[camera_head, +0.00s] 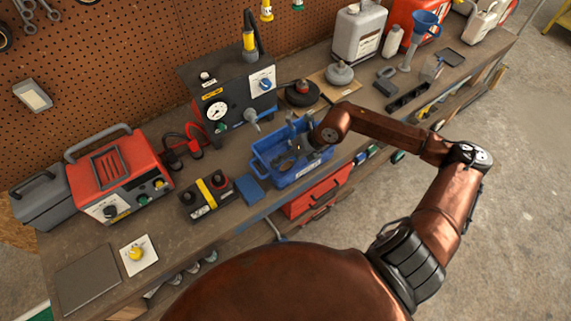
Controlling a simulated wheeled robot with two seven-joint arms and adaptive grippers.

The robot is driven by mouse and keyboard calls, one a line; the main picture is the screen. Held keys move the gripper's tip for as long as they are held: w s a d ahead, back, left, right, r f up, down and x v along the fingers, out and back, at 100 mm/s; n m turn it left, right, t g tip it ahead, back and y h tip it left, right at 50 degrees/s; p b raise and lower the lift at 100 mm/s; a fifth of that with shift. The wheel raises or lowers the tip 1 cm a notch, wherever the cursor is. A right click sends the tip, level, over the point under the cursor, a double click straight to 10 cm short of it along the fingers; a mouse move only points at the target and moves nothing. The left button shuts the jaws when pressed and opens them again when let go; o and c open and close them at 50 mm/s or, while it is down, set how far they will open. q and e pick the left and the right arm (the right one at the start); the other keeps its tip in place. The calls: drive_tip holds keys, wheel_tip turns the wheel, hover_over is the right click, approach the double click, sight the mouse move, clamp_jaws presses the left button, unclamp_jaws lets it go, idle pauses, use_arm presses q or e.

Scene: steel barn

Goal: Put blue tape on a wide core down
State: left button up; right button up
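My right arm reaches in from the right, and its gripper (287,158) points down into a blue open bin (297,177) on the workbench. The dark fingers are small and partly lost against the bin's inside. I cannot tell whether they are open, shut or holding something. I cannot make out a roll of blue tape on a wide core anywhere. It may be hidden in the bin or behind the gripper. My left gripper is not in view.
A blue block (251,189) and a black battery with a yellow strap (208,196) sit left of the bin. A gauge box (232,95) stands behind. A red charger (120,173) is at left. A grey canister (360,32) stands at the back.

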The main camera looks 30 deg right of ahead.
sight(288, 163)
drive_tip(key=shift+w+d+f, duration=0.15)
drive_tip(key=shift+w+f, duration=0.15)
drive_tip(key=shift+f, duration=0.15)
wheel_tip(288, 163, down, 3)
drive_tip(key=shift+w+d+f, duration=0.1)
drive_tip(key=shift+f, duration=0.2)
drive_tip(key=o, duration=0.7)
drive_tip(key=shift+r, duration=0.1)
